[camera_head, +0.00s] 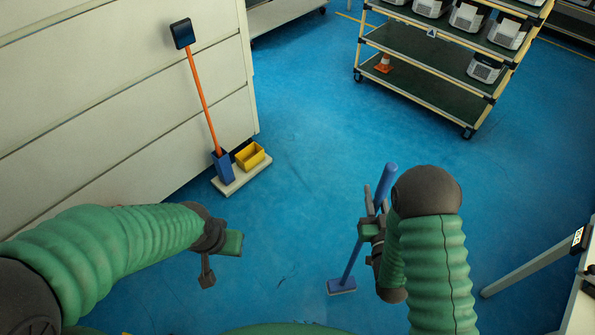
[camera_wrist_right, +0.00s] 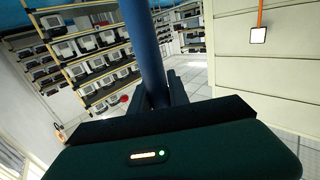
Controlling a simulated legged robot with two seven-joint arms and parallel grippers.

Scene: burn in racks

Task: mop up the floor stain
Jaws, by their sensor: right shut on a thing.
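My right gripper (camera_head: 371,232) is shut on the blue handle of a mop (camera_head: 351,262). The handle leans, its top up and to the right, and its flat blue-grey head (camera_head: 342,287) is low, at or near the floor; I cannot tell if it touches. In the right wrist view the blue handle (camera_wrist_right: 143,45) rises between the dark fingers (camera_wrist_right: 163,95). Small faint dark marks (camera_head: 287,276) show on the blue floor left of the mop head; I cannot tell if they are the stain. My left gripper (camera_head: 208,270) hangs empty over the floor; its jaw opening is unclear.
A pale stand (camera_head: 232,186) by the cream cabinet wall (camera_head: 90,100) holds a blue holder with an orange-handled tool (camera_head: 201,95) and a yellow bucket (camera_head: 250,156). A wheeled rack (camera_head: 425,50) stands at the back right. A table leg (camera_head: 535,264) is at right. The middle floor is clear.

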